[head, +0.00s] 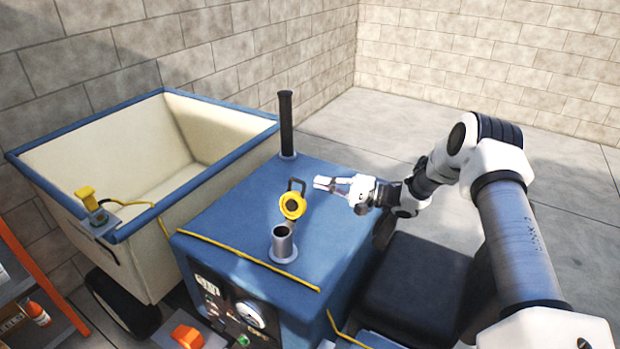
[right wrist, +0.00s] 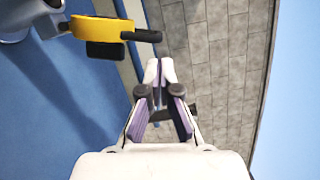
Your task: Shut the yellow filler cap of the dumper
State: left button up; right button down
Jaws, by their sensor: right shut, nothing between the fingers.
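The yellow filler cap (head: 292,205) stands open, tipped up on its hinge beside the grey filler neck (head: 283,243) on the dumper's blue hood (head: 340,222). The neck's round mouth is uncovered. A dark bracket or handle shows behind the cap. In the right wrist view the cap (right wrist: 100,28) is at the upper left, seen edge-on, with a dark stub pointing right. My right gripper (head: 325,183) is shut and empty, just right of the cap and apart from it. Its fingertips (right wrist: 158,72) meet in the right wrist view. My left gripper is not in view.
A dark exhaust pipe (head: 287,125) rises from the hood behind the cap. The cream skip (head: 60,190) with a blue rim stands at the left. A dark seat (head: 415,285) is below my right arm. An orange shelf (head: 40,275) stands at the lower left.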

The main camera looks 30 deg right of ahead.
aim_at(295, 197)
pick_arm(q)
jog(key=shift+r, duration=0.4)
pick_arm(e)
jog(key=x, duration=0.4)
pick_arm(q)
jog(key=shift+p, duration=0.3)
